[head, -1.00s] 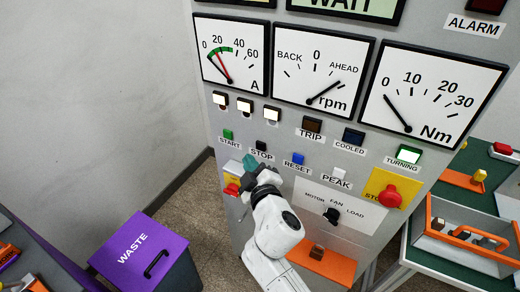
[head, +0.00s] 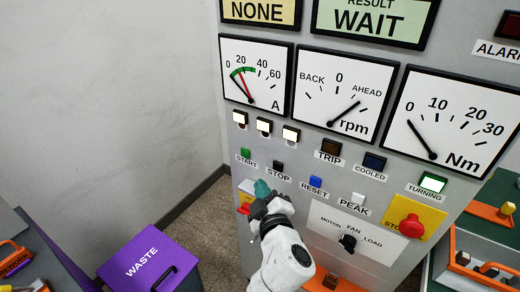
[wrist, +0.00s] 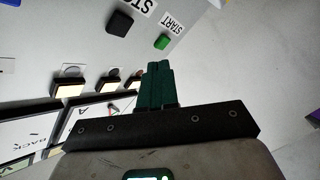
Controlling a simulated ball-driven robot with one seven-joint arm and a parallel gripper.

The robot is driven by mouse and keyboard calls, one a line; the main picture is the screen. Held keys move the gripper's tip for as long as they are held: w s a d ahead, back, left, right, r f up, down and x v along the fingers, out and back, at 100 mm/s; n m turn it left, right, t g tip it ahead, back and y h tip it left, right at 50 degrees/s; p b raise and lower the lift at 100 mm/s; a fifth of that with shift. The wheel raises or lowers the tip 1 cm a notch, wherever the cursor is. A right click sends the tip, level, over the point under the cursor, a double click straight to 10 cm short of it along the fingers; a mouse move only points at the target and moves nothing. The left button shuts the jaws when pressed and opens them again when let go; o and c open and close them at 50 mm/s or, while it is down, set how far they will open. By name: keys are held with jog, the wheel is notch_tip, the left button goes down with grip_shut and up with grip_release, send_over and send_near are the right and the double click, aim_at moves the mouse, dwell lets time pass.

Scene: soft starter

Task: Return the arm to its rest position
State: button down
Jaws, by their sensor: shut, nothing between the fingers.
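My gripper (head: 263,188) is in front of the lower left part of the grey control panel (head: 225,135), below the START and STOP buttons in the head view. Its dark green fingers (wrist: 157,86) are together and empty in the wrist view. The green START button (head: 246,153) and black STOP button (head: 278,165) show above it, apart from the fingers. The START button also shows in the wrist view (wrist: 162,41). My arm reaches up from the bottom of the head view.
A red emergency knob (head: 411,225) on a yellow plate, a selector knob (head: 348,242) and a blue RESET button (head: 315,182) project from the panel. A purple WASTE bin (head: 135,262) stands left. An orange-edged tray (head: 455,270) is at right. Floor shows between bin and panel.

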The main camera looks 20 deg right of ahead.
jog(key=s+d+f+m+g+h, duration=0.2)
jog(key=s+d+f+m+g, duration=0.55)
jog(key=s+d+f, duration=0.6)
jog(key=s+a+f+g+y, duration=0.1)
jog(key=s+g, duration=0.1)
jog(key=s, duration=0.5)
jog(key=s+a+f+g+y, duration=0.1)
jog(key=s+a+f+g, duration=0.1)
jog(key=s, duration=0.6)
jog(key=s+a+f+m+g+y, duration=0.1)
jog(key=s+g, duration=0.3)
jog(key=s, duration=0.4)
jog(key=shift+a+f+y, duration=0.3)
jog(key=shift+f+y, duration=0.3)
